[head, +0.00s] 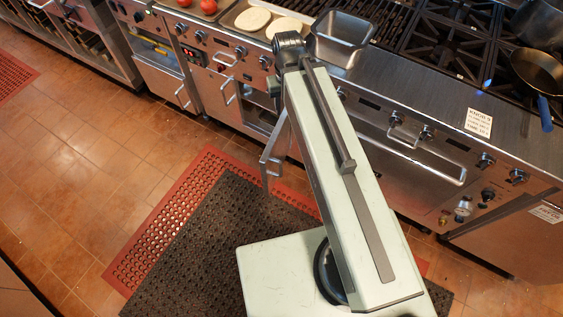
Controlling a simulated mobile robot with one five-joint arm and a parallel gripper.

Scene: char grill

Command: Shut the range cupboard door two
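A steel range cupboard door (275,148) with a bar handle stands swung out from the range front, just left of my arm. Its face is seen at a steep angle, and its hinge side is partly behind my arm. The dark cupboard opening (260,97) shows beside it. No label shows which door is number two. My pale green arm rises from my base to a grey joint at the range's front edge. My gripper is not visible; the arm's far part is hidden behind or below that joint.
The steel range front (400,140) has knobs and an oven handle (425,158) right of my arm. A steel pan (341,38), flatbreads (252,19) and a skillet (540,72) sit on top. A black mat (215,235) and red mat (150,250) cover the floor; tiles at left are clear.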

